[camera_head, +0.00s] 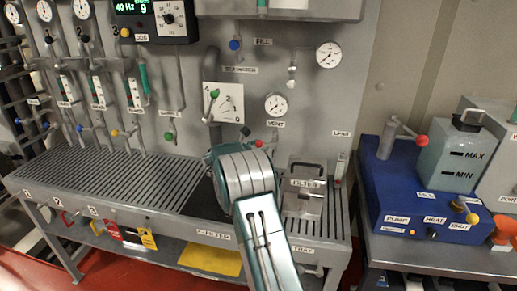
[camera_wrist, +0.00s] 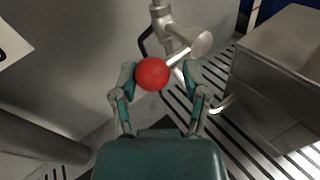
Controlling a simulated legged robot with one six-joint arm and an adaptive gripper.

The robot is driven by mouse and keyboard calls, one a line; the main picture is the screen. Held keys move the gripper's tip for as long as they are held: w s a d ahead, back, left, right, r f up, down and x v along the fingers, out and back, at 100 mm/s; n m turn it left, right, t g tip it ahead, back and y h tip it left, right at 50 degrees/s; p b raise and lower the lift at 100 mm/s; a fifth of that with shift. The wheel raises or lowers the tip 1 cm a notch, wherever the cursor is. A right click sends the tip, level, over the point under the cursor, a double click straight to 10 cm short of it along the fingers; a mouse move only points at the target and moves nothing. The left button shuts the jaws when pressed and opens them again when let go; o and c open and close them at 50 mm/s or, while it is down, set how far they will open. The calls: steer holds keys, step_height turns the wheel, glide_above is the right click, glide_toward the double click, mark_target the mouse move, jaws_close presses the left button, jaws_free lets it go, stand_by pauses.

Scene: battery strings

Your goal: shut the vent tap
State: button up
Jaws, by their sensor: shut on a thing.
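The vent tap is a silver valve (camera_wrist: 178,34) on a thin pipe, with a lever ending in a red ball knob (camera_wrist: 152,74). In the wrist view the lever runs from the valve down and left to the knob. My gripper (camera_wrist: 160,77) has its two teal fingers closed on either side of the red knob. In the head view the red knob (camera_head: 258,143) shows just below the VENT label (camera_head: 275,124), at the far end of my arm.
A metal FILTER box (camera_head: 305,187) stands on the slatted tray just right of my arm; it also shows in the wrist view (camera_wrist: 280,60). A 0–1 dial plate (camera_head: 229,108) and thick grey pipe are to the left. A blue pump unit (camera_head: 410,190) stands farther right.

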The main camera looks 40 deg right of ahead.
steer(key=shift+s+d+r+m, duration=0.25)
steer(key=shift+d+r+m, duration=0.05)
steer(key=shift+d+r, duration=0.1)
steer(key=o, duration=1.2)
steer(key=shift+o, duration=0.2)
steer(key=shift+s+d, duration=0.15)
steer(key=shift+f, duration=0.15)
steer(key=shift+a, duration=0.4)
steer(key=s+a+r, duration=0.1)
steer(key=a, duration=1)
steer(key=shift+s, duration=0.15)
steer(key=shift+a, duration=0.1)
